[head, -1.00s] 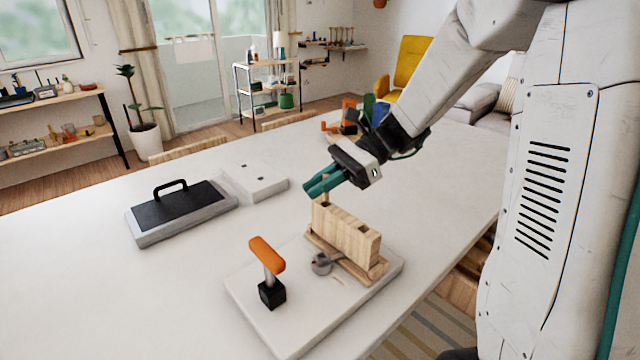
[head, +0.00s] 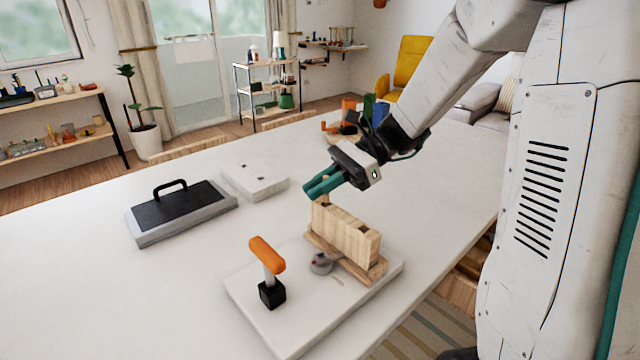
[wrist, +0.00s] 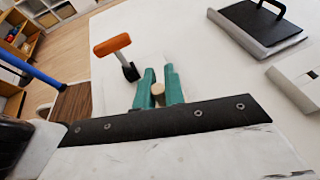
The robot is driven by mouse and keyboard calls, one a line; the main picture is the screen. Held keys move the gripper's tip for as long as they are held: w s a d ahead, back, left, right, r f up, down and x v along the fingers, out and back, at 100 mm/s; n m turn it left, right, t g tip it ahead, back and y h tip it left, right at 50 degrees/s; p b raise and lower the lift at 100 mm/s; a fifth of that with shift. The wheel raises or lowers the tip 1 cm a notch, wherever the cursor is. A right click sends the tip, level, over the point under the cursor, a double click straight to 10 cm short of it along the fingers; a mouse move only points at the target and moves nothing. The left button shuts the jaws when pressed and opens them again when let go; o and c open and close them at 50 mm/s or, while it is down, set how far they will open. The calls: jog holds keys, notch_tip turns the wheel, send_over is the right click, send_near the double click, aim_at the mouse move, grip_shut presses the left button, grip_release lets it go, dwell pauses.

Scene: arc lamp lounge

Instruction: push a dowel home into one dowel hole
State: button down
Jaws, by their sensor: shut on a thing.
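The pale wooden block (head: 345,236) stands upright on a wooden base on the white board, with dark holes in its top edge. My gripper (head: 323,186), with teal fingers, is over the block's far left end. It is shut on a light wooden dowel (head: 325,201), which sticks out below the fingers. The dowel's lower end meets the block's top edge in the head view; I cannot tell how deep it sits in a hole. In the wrist view the dowel's round end (wrist: 158,90) shows between the fingers, and the block is hidden.
The white board (head: 290,325) carries an orange-handled tool (head: 267,256) on a black foot and a grey knob (head: 321,263). A grey case with a black handle (head: 182,209) and a white slab (head: 254,180) lie behind left. The table's front left is clear.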

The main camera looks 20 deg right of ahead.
jog(key=shift+f, duration=1.4)
jog(key=c, duration=1.4)
grip_release()
jog(key=v, duration=0.8)
jog(key=shift+f, duration=0.1)
jog(key=shift+a, duration=0.1)
